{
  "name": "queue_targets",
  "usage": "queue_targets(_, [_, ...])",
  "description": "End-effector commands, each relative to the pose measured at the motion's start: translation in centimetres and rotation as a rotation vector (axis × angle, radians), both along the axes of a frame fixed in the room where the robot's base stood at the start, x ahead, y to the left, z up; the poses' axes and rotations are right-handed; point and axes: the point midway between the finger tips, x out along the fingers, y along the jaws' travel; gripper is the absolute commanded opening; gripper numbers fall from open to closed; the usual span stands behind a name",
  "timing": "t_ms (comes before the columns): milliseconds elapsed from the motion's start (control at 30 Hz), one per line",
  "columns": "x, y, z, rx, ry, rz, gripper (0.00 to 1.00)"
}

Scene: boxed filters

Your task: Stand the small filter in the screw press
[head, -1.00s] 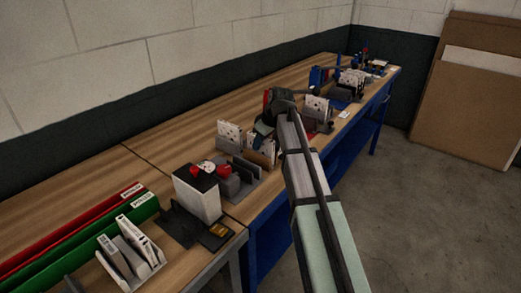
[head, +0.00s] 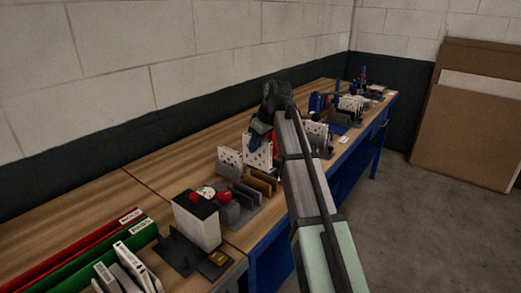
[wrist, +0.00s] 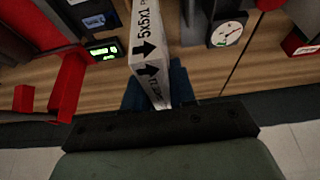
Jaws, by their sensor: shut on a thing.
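My gripper (head: 257,138) is shut on a white filter with a dotted face (head: 259,158) and holds it upright, raised above a rack (head: 240,205). Another white dotted filter (head: 230,158) stands in the rack left of the held one. A red frame (wrist: 70,88) shows at the left of the wrist view; I cannot tell whether it is the screw press. My arm hides part of the bench behind it.
A white box with a black top (head: 197,220) stands nearer, beside a dial gauge (head: 206,191) and a red knob. More racks of filters (head: 350,105) stand farther along the bench. The wall-side strip is clear.

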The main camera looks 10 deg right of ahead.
Motion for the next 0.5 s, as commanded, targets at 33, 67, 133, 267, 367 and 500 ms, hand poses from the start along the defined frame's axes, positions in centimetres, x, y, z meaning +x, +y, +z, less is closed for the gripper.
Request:
queue_targets(33, [-1.2,1.0,0.3,0.001,-0.002,0.003,0.00])
queue_targets(67, [-1.7,1.6,0.5,0.001,-0.002,0.003,0.00])
queue_targets(133, [-3.0,2.8,0.7,-0.001,-0.002,0.003,0.00])
queue_targets(267, [-4.9,4.7,1.1,0.000,-0.002,0.001,0.00])
queue_targets(367, [-5.8,5.6,1.3,0.000,-0.002,0.001,0.00])
queue_targets(500, [-6.1,6.0,1.4,0.000,-0.001,-0.001,0.00])
